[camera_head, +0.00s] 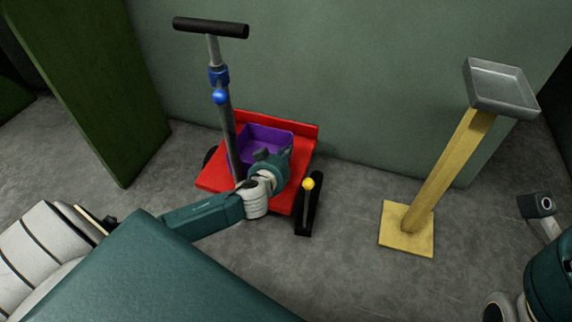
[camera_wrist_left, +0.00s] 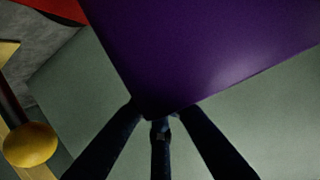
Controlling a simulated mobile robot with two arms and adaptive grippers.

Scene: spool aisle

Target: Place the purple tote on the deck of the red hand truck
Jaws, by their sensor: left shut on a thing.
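The purple tote (camera_head: 270,137) is an open box in the head view, over the deck of the red hand truck (camera_head: 213,180). I cannot tell whether its base touches the deck. My left gripper (camera_head: 270,160) is shut on the tote's near right side and hides part of it. In the left wrist view the tote (camera_wrist_left: 210,45) fills the upper middle, with its corner at the dark fingers (camera_wrist_left: 155,118). A strip of red truck (camera_wrist_left: 55,10) shows at the upper left. My right gripper is not clearly in view.
The truck's upright handle (camera_head: 228,115) rises at the tote's left. A yellow-knobbed lever (camera_head: 308,184) stands by the right wheel. A yellow post with a grey tray (camera_head: 502,85) stands to the right. A green panel (camera_head: 105,90) stands at the left. Grey floor is free between truck and post.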

